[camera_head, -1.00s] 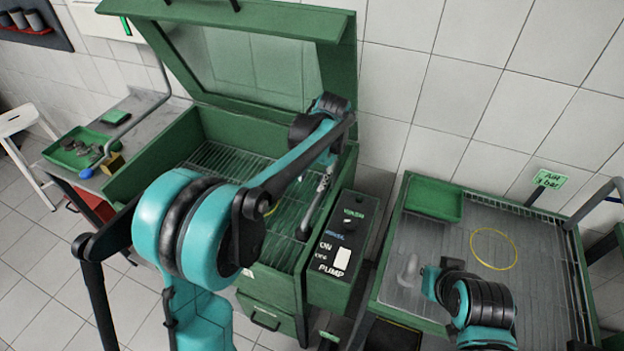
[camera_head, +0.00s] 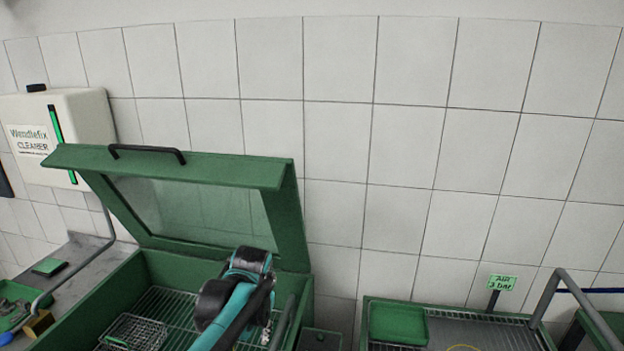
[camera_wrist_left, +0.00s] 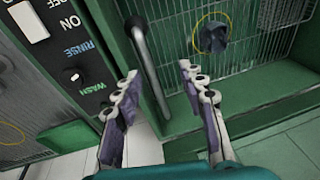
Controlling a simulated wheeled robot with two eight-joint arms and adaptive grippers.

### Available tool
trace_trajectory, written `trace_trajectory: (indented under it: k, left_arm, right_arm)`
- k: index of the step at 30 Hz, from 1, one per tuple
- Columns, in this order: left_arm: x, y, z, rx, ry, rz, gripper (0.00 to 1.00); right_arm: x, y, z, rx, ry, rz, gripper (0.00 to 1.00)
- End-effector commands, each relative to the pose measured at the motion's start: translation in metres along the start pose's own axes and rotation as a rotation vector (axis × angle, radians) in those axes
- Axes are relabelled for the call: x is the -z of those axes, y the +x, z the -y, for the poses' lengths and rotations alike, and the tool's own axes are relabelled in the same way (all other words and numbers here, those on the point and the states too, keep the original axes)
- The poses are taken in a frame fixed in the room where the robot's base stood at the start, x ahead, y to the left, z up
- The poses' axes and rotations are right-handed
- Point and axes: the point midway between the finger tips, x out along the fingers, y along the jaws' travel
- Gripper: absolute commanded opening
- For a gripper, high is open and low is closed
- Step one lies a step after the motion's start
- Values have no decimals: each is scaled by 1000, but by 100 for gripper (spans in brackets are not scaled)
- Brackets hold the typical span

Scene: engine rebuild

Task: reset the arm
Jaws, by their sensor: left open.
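My left arm reaches into the green parts washer from below in the head view. My left gripper (camera_head: 267,332) is small and partly hidden there behind its own dark wrist. My right arm and gripper are out of view.
The washer's lid (camera_head: 170,167) stands open, with a wire basket (camera_head: 135,332) inside. A dark part (camera_wrist_left: 213,37) lies on the grid within a yellow ring. A grey pipe (camera_wrist_left: 150,65) rises close by the left fingers. A green tray (camera_head: 397,324) is at the right.

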Motion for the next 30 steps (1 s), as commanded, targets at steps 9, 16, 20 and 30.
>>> trace_trajectory:
  k: [9,16,20,30]
  left_arm:
    - [-92,-29,3,-32,-129,-203,41]
    - [-150,-23,-4,-49,-221,-341,41]
    - [-170,-16,-8,-55,-257,-397,41]
    - [-181,-10,-10,-59,-282,-436,41]
  right_arm:
    - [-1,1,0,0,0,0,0]
    - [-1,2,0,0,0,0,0]
    - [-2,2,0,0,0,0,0]
    - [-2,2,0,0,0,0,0]
